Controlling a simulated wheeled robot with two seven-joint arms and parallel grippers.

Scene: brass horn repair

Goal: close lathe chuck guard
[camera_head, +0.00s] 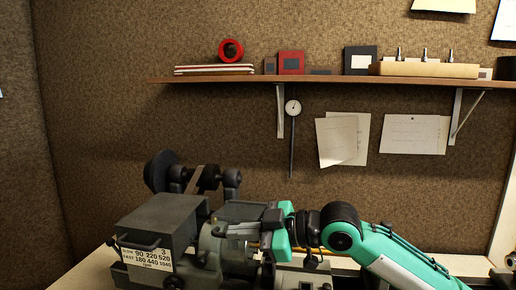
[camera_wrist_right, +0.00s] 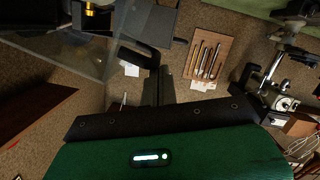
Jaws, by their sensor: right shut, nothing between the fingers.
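The lathe (camera_head: 160,222), a grey machine with a speed label on its headstock, stands on the bench at lower left in the head view. In the right wrist view a clear panel, which looks like the chuck guard (camera_wrist_right: 62,48), fills the upper left with a dark edge beside it. My right gripper (camera_head: 236,231) reaches in from the right to the chuck side of the headstock. Its dark fingers (camera_wrist_right: 158,88) are shut with nothing between them, close to the panel's edge; I cannot tell whether they touch it. The chuck is mostly hidden. My left gripper is out of view.
A shelf (camera_head: 330,80) with boxes and a wooden block runs along the wall above. A dial gauge (camera_head: 293,108) and papers hang below it.

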